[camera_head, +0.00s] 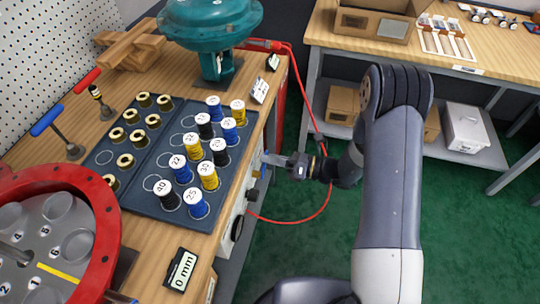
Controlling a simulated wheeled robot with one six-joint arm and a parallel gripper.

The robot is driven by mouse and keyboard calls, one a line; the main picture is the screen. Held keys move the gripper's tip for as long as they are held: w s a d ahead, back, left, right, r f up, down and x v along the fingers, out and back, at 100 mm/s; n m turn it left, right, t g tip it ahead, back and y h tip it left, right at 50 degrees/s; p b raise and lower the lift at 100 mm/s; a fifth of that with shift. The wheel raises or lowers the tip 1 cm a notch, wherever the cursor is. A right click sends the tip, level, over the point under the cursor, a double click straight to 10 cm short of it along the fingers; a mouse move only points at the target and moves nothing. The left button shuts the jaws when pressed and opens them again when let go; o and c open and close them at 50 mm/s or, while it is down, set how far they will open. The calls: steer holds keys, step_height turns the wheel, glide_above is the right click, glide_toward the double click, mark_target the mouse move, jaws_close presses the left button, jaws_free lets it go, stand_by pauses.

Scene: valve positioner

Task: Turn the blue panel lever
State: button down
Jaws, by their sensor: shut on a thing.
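My gripper (272,159) is at the bench's right side, close to the upright panel (240,205) with its gauge and brass fittings. It is shut on a small part there, too small and covered to make out. I cannot see a blue lever handle between the fingers. A lever with a blue handle (47,118) stands tilted on the bench top at the far left, well away from my gripper. A similar lever with a red handle (87,80) stands behind it.
A dark blue tray (150,206) on the bench holds brass rings and several numbered spools. A red round housing (108,225) is at lower left, a teal actuator (210,45) at the back. A red hose (328,190) loops below my wrist. A second table (340,40) stands at the back right.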

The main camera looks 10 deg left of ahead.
steer(key=m, duration=0.1)
steer(key=w+f+m+p, duration=0.1)
steer(key=m, duration=0.2)
steer(key=shift+w+d+f+m, duration=0.1)
steer(key=shift+w+f+m, duration=0.1)
steer(key=shift+f+m, duration=0.1)
steer(key=m, duration=0.1)
steer(key=f+m+p, duration=0.1)
steer(key=m, duration=0.1)
steer(key=shift+w+f, duration=0.2)
steer(key=shift+f, duration=0.05)
steer(key=shift+w+f+m, duration=0.1)
steer(key=shift+f+m, duration=0.4)
steer(key=shift+m, duration=0.7)
steer(key=shift+f, duration=0.1)
steer(key=c, duration=1.4)
jaws_free()
steer(key=d, duration=1)
steer(key=shift+s+d+b, duration=0.3)
steer(key=shift+s+d, duration=0.1)
steer(key=shift+s, duration=0.05)
